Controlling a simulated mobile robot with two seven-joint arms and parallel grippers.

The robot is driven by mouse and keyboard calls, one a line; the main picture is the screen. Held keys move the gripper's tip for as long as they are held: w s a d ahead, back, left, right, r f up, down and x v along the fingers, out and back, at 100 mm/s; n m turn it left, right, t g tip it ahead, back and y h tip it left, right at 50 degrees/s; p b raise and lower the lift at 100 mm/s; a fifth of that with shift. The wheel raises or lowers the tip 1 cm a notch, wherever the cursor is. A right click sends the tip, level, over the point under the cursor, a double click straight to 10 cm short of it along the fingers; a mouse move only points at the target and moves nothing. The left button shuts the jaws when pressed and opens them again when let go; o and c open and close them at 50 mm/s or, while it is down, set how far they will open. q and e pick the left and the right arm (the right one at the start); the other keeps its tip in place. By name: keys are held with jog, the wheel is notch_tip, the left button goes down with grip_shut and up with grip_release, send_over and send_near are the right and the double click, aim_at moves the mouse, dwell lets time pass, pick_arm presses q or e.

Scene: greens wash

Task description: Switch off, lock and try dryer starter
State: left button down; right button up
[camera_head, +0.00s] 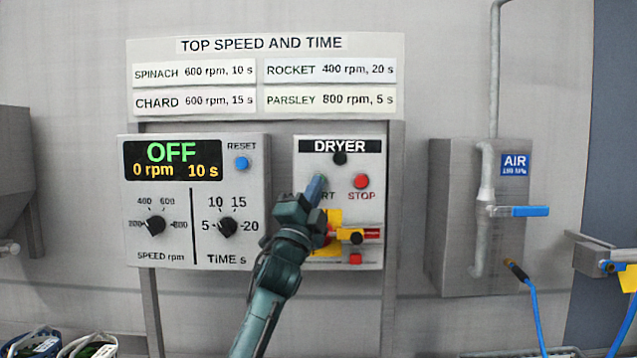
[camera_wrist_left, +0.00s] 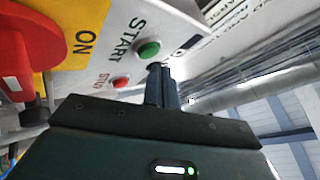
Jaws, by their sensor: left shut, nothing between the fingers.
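The dryer starter (camera_head: 312,160) is a grey box on the panel, labelled DRYER. Its red STOP button (camera_head: 361,181) shows beside my left gripper (camera_head: 318,184). My left gripper is shut and empty, its tips over the START button's place, hiding it in the head view. In the left wrist view, the green START button (camera_wrist_left: 148,49) shows just beyond the shut fingers (camera_wrist_left: 162,86); contact is unclear. Below, a red switch handle (camera_head: 371,234) lies sideways on a yellow plate (camera_head: 328,250), partly behind my wrist. A small red piece (camera_head: 355,259), possibly a padlock, is beneath it.
The left control box (camera_head: 197,255) displays OFF, 0 rpm, 10 s, with a blue RESET button (camera_head: 242,163) and two knobs. An air box (camera_head: 450,220) with a blue-handled valve (camera_head: 530,211) stands right. Baskets (camera_head: 88,345) sit at lower left.

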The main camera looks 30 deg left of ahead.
jog(key=shift+s+f, duration=0.15)
jog(key=shift+s, duration=0.2)
jog(key=shift+a, duration=0.1)
dwell(0.4)
pick_arm(q)
jog(key=shift+w+a, duration=0.2)
jog(key=shift+w, duration=0.2)
pick_arm(e)
jog(key=shift+w, duration=0.25)
pick_arm(q)
jog(key=shift+w+a, duration=0.1)
jog(key=shift+w, duration=0.1)
jog(key=shift+w+a, duration=0.1)
jog(key=shift+w, duration=0.05)
pick_arm(e)
jog(key=shift+s+f, duration=0.15)
jog(key=shift+s, duration=0.1)
dwell(0.5)
pick_arm(q)
jog(key=shift+s+d, duration=0.35)
jog(key=shift+s, duration=0.4)
pick_arm(e)
jog(key=shift+w+r, duration=0.3)
jog(key=shift+w, duration=0.05)
